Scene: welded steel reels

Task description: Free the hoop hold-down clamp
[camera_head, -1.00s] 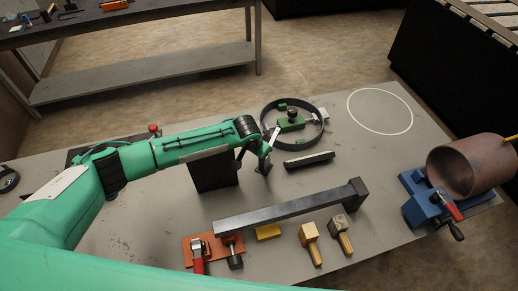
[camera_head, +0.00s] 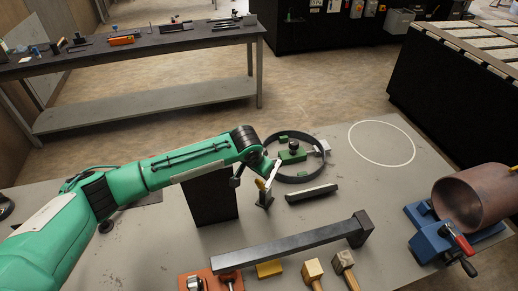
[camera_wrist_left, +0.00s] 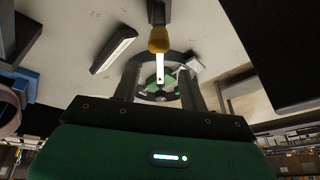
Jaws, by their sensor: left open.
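A dark hoop (camera_head: 321,170) lies flat on the grey table, with a green clamp body (camera_head: 292,153) and a dark knob inside it. A pale lever (camera_head: 273,174) with a yellow grip (camera_head: 260,184) shows at the hoop's near left edge, by a small dark foot. My left gripper (camera_head: 266,170) is open beside the lever. In the left wrist view, the silver lever (camera_wrist_left: 159,70) and its yellow tip (camera_wrist_left: 159,40) appear between the spread fingers. I cannot tell whether they touch it. My right gripper is not in view.
A dark bar (camera_head: 311,192) lies right of my gripper. A long steel beam (camera_head: 290,244), yellow block (camera_head: 269,268) and mallets are nearer. A blue vise with a copper-coloured pipe (camera_head: 470,199) stands at right. The table inside the white circle (camera_head: 382,141) is clear.

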